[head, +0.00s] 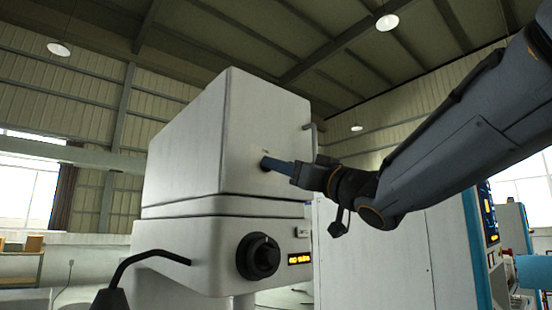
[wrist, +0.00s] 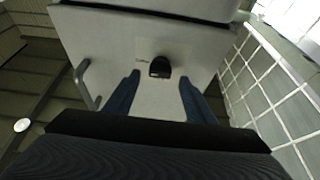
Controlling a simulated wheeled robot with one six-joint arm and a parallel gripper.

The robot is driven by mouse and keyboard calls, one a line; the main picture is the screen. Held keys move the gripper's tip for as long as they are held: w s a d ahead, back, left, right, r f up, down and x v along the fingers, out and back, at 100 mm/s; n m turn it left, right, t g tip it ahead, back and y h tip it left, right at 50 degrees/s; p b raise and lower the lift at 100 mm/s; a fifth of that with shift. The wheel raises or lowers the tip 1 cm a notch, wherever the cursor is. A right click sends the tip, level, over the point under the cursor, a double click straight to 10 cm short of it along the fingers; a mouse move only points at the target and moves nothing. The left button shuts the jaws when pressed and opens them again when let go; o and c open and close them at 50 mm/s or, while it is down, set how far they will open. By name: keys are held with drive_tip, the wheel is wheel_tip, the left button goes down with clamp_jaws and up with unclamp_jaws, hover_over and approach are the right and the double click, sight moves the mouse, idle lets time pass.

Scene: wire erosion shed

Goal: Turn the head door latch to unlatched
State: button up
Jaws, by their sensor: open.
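The machine head (head: 245,130) is a large pale grey box at the middle of the head view. The head door latch (wrist: 160,67) is a small black knob on a light plate on its face, with a tiny label beside it. My gripper (head: 272,163) reaches in from the right, close to that face. In the wrist view its two blue fingers (wrist: 160,80) are open, one to each side just below the latch, with a gap around it. I cannot tell the latch's setting.
A bent bar handle (head: 313,135) sticks out from the head's right edge; it also shows in the wrist view (wrist: 84,85). A white cabinet (head: 380,262) stands at the right.

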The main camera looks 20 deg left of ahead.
drive_tip(key=p+x, duration=0.1)
drive_tip(key=x, duration=0.2)
drive_tip(key=shift+w+a, duration=0.1)
drive_tip(key=shift+a, duration=0.05)
drive_tip(key=c, duration=1)
drive_tip(key=shift+c, duration=0.2)
